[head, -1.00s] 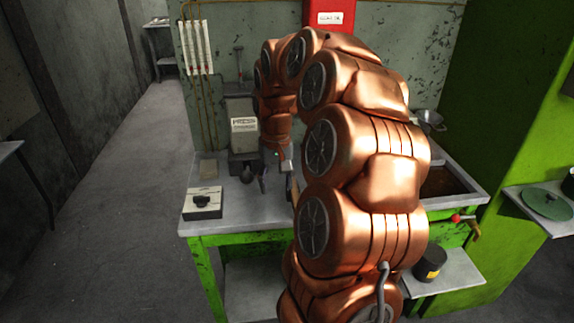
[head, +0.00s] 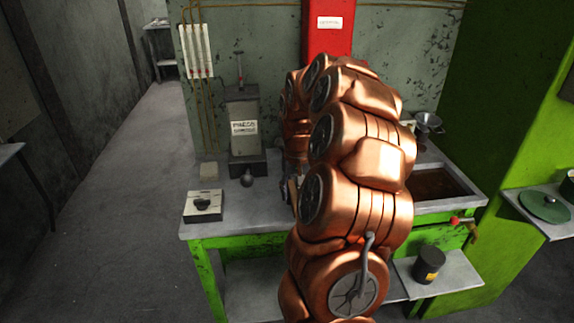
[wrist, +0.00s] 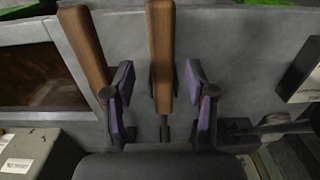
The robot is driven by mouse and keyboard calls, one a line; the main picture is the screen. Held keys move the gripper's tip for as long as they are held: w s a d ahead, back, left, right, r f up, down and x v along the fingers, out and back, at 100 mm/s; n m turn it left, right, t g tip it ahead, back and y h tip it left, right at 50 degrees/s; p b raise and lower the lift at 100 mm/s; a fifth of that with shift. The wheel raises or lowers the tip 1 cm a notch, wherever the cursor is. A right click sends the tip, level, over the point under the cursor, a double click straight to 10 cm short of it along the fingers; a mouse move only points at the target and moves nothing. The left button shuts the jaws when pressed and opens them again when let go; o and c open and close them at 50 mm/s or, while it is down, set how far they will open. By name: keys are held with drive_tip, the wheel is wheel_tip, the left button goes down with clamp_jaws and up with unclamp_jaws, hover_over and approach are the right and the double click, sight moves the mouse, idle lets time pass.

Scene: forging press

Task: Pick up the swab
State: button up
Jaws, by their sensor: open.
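In the wrist view my gripper (wrist: 159,85) is open, with one purple-padded finger on each side of a long wooden handle (wrist: 162,50). The handle narrows to a dark rod (wrist: 165,132) toward my palm, and its far end is hidden by the gripper body. A second wooden handle (wrist: 85,50) lies slanted to the left, partly behind the left finger. I cannot tell which of the two belongs to the swab, as no swab head shows. In the head view my copper arm covers most of this spot, and the fingers are barely visible.
The grey press (head: 243,128) stands at the back left of the bench (head: 235,215). A switch box (head: 203,205) sits at the bench's left corner. A sunken basin (head: 436,184) and a metal funnel (head: 428,122) are on the right. A black pot (head: 429,265) stands on the lower shelf.

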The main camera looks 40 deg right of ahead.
sight(295, 198)
drive_tip(key=shift+a+f+p, duration=0.2)
drive_tip(key=shift+f+p, duration=0.2)
drive_tip(key=shift+f, duration=1.2)
clamp_jaws()
